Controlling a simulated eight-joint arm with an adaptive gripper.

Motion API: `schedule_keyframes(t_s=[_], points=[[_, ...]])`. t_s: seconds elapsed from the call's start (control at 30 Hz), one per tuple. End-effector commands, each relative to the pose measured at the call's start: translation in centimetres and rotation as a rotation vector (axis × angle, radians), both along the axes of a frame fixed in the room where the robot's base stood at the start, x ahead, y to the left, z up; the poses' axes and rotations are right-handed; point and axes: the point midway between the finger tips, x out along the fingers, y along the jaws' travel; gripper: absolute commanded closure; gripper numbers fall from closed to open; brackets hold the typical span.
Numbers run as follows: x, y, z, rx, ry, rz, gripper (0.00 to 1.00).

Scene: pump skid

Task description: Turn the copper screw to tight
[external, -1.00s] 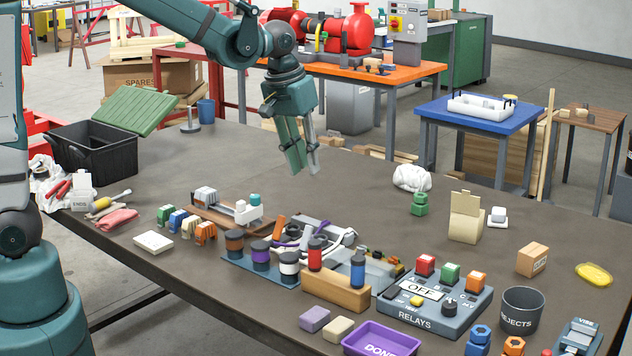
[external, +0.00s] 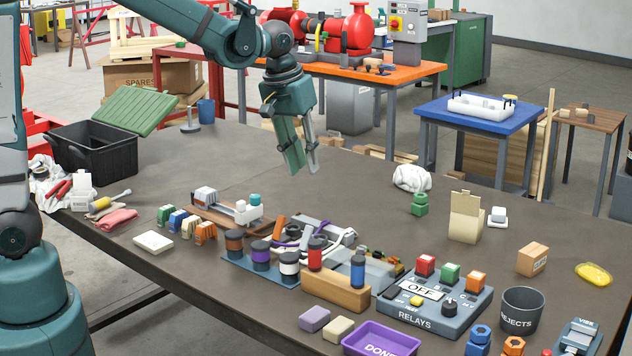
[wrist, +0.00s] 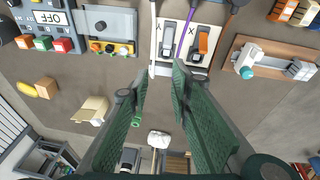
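My gripper (external: 305,172) hangs high above the middle of the table, pointing down. In the wrist view its two green fingers (wrist: 159,72) are apart with nothing between them. A grey panel (wrist: 112,20) has a row of small fittings along one edge, one of them orange (wrist: 95,46). The panel also shows in the external view (external: 375,272), partly hidden behind a wooden block with cylinders. I cannot tell for sure which fitting is the copper screw, nor how far it is turned. My gripper is well clear of the panel.
The relay box (external: 436,306) with a sign reading OFF stands beside the panel. A wooden block (external: 334,289) with red and blue cylinders stands in front of it. The plate with levers marked X and Y (wrist: 184,42) is on its other side. The table behind is largely clear.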

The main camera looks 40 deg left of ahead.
Motion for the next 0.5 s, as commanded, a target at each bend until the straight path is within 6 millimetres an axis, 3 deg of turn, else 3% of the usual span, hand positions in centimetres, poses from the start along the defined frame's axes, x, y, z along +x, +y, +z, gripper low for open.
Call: schedule_keyframes(t_s=[0.5], points=[[3.5, -6.8, -2.3, -0.096, 0.117, 0.578, 0.79]])
